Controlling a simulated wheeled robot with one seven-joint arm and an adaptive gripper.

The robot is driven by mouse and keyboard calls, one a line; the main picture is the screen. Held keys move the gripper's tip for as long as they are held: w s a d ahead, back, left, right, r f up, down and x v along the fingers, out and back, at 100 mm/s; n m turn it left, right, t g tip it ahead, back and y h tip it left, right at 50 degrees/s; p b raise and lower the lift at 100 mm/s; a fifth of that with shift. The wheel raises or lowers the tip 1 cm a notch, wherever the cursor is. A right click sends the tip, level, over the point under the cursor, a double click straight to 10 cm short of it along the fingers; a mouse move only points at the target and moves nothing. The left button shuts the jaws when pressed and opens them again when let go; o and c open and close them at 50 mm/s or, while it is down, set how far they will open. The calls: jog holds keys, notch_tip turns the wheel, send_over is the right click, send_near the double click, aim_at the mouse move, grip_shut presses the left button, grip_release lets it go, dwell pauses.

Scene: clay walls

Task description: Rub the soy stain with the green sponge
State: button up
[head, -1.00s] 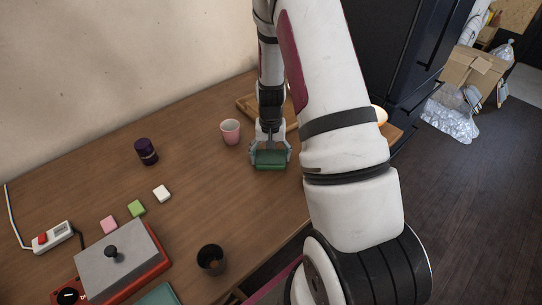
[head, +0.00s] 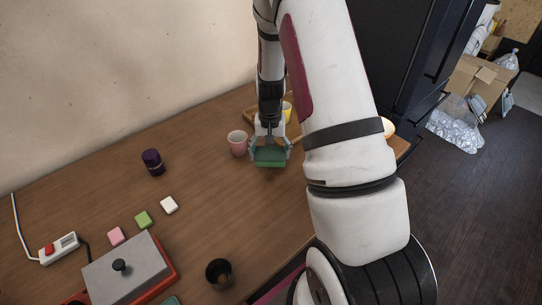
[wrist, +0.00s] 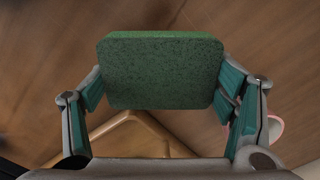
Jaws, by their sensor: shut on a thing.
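The green sponge (head: 270,157) is held between the fingers of my gripper (head: 270,150), over the right part of the wooden table. In the wrist view the sponge (wrist: 163,70) fills the space between the two fingers of my gripper (wrist: 163,85), which is shut on it. I cannot tell whether the sponge touches the table. I see no soy stain in either view; the sponge and my arm hide part of the table.
A pink cup (head: 237,144) stands just left of the gripper. A wooden tray (wrist: 128,124) with a yellow cup (head: 287,111) is behind. A purple jar (head: 153,162), small blocks (head: 143,219), a dark cup (head: 219,273) and a grey-topped red box (head: 127,270) stand left. The table's middle is clear.

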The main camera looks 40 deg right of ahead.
aim_at(270, 152)
jog(key=shift+r+p, duration=1.1)
jog(key=shift+r, duration=0.95)
